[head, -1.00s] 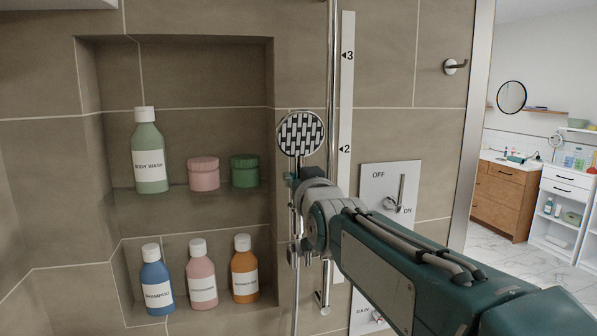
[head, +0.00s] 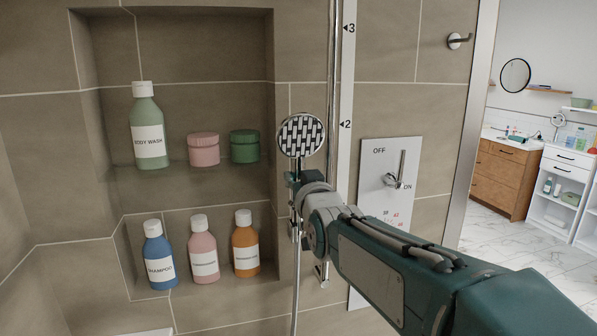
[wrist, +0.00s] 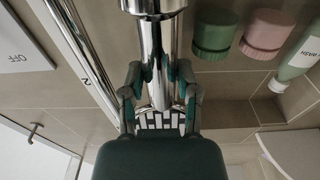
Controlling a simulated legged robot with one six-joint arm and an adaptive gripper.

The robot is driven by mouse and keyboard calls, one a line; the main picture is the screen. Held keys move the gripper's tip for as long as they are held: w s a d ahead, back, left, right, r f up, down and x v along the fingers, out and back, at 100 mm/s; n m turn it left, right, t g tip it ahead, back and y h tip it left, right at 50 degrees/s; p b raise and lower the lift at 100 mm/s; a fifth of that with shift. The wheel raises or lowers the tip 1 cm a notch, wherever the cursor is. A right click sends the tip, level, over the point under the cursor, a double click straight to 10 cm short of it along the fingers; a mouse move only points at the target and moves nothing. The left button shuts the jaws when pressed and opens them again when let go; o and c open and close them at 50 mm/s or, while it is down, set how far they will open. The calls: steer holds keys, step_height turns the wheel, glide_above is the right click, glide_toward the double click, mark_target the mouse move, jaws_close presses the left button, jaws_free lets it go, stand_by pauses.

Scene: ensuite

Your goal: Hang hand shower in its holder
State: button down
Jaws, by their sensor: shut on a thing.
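The hand shower (head: 301,135) has a round chrome head with a dark woven-looking face, which faces the head camera. It is upright in front of the tiled wall, just left of the chrome rail (head: 332,90). My gripper (head: 298,185) is shut on its handle below the head. In the wrist view, the fingers of my gripper (wrist: 158,85) lie on both sides of the chrome handle (wrist: 154,50). A wide chrome collar (wrist: 153,5) shows at the top of that view; I cannot tell whether it is the holder. My arm hides part of the rail.
A wall niche at left holds a green body wash bottle (head: 148,130), a pink jar (head: 203,149), a green jar (head: 245,146) and several bottles below. A lever valve plate (head: 385,195) is right of the rail. A hook (head: 458,41) is farther right.

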steer(key=shift+f, duration=1.45)
steer(key=shift+c, duration=1.3)
jaws_free()
steer(key=shift+f, duration=0.15)
steer(key=shift+s, duration=0.1)
